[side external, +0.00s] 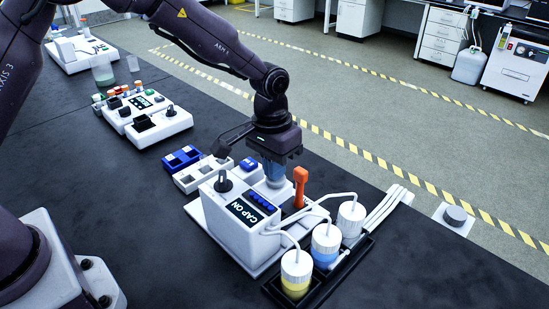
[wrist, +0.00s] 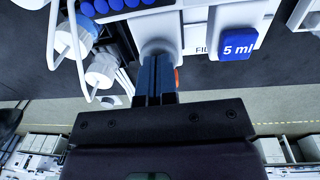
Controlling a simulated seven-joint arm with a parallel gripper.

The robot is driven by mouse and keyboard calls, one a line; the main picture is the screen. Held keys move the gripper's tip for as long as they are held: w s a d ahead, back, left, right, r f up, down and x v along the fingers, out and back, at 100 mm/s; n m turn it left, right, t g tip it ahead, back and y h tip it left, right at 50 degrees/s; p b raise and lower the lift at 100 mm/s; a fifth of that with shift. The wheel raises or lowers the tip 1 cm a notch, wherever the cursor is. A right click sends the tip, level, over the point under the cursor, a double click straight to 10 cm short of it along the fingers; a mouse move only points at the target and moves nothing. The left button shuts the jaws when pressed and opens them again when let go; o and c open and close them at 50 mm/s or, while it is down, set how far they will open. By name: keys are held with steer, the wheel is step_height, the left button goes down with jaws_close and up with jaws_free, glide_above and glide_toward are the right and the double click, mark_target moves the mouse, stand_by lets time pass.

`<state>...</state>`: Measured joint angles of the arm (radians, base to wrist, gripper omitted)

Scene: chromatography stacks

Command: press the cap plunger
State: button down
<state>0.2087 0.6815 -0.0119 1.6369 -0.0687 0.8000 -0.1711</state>
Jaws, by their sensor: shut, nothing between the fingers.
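My gripper (side external: 274,180) points down behind the white CAP ON unit (side external: 232,222), its fingers together. In the wrist view my gripper (wrist: 157,75) shows two blue-grey fingers side by side with nothing between them. Their tips are at or just over a white rounded part (wrist: 158,25), which may be the cap plunger; I cannot tell whether they touch. In the side view the unit and gripper hide this spot. An orange upright handle (side external: 300,185) stands just right of the fingers, and a bit of orange shows behind them in the wrist view.
White-capped bottles (side external: 325,245) with tubes stand in a black tray (side external: 275,289) at the front right. A blue block marked 5 ml (wrist: 238,45) sits close to the fingers. A white rack (side external: 192,178) and another device (side external: 160,125) stand to the left.

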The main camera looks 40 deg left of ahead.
steer(key=shift+f, duration=0.15)
step_height(320, 180, up, 14)
steer(key=shift+a, duration=0.4)
stand_by(0.7)
steer(key=s+a+r+t, duration=0.1)
steer(key=s+a+r, duration=0.1)
steer(key=s, duration=0.6)
steer(key=s+a+r+t, duration=0.2)
steer(key=s+a, duration=0.2)
steer(key=s, duration=0.4)
steer(key=s+a+r+t, duration=0.2)
steer(key=s+a, duration=0.2)
steer(key=s, duration=0.4)
steer(key=shift+s+r+y, duration=0.15)
steer(key=shift+s+y, duration=0.05)
steer(key=shift+y, duration=0.2)
